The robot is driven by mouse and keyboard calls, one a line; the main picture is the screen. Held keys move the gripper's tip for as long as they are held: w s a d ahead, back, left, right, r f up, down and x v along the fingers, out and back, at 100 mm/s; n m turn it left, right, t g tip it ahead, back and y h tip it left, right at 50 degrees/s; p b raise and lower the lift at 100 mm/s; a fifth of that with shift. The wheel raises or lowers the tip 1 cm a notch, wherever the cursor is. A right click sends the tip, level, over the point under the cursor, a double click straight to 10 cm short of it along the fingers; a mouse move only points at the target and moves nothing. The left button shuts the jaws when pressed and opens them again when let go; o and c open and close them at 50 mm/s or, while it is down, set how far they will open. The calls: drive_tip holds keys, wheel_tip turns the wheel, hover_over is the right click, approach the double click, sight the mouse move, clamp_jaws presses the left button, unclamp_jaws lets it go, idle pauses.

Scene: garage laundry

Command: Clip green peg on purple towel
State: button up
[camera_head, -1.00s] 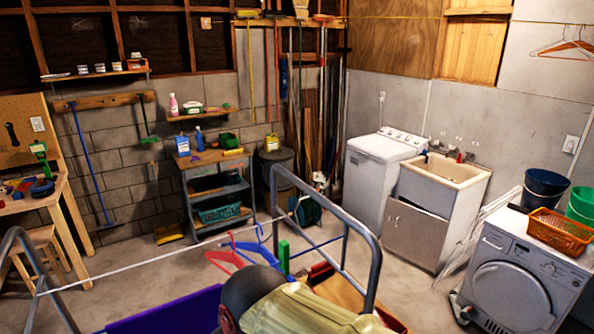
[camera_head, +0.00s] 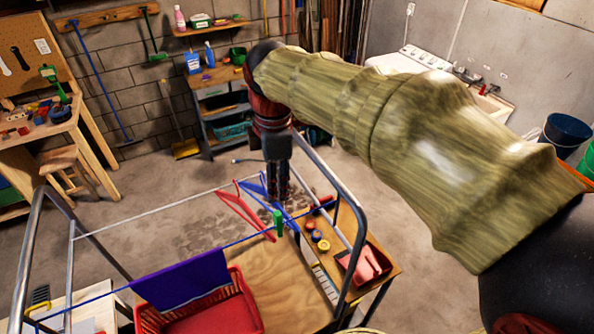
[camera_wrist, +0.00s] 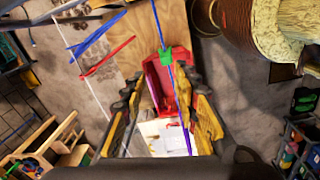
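The green peg (camera_head: 278,222) is on the blue line of the drying rack, right of the purple towel (camera_head: 185,283). The towel hangs over the same line, above a red basket. In the wrist view the peg (camera_wrist: 166,56) shows on the line, just beyond and between my fingertips; the towel (camera_wrist: 187,140) is a thin purple strip on the line. My gripper (camera_head: 279,195) points down above and behind the peg in the head view, apart from it. The wrist view shows my gripper (camera_wrist: 165,80) open, with nothing held between its fingers.
Red and blue hangers (camera_head: 245,212) hang on the rack close to my gripper. The rack's grey metal frame (camera_head: 352,245) rises at the right. The red basket (camera_head: 215,310) and a wooden table (camera_head: 265,272) lie below. A workbench (camera_head: 45,125) stands at the left.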

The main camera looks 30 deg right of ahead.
sight(277, 213)
drive_tip(key=n, duration=0.1)
drive_tip(key=s+f+n, duration=0.1)
drive_tip(key=shift+n+b, duration=0.3)
drive_tip(key=shift+b, duration=0.05)
drive_tip(key=shift+a+f+b, duration=0.15)
drive_tip(key=shift+f+b, duration=0.35)
drive_tip(key=shift+f, duration=0.25)
drive_tip(key=shift+w+f+b, duration=0.15)
drive_tip(key=shift+f+b, duration=1.25)
drive_tip(key=shift+f, duration=0.75)
drive_tip(key=shift+w+f+b, duration=0.1)
drive_tip(key=shift+f+b, duration=1.3)
drive_tip(key=shift+f, duration=0.7)
drive_tip(key=shift+c, duration=0.6)
clamp_jaws()
drive_tip(key=shift+r, duration=0.1)
drive_tip(key=shift+r+p, duration=1.95)
drive_tip(key=shift+r, duration=0.75)
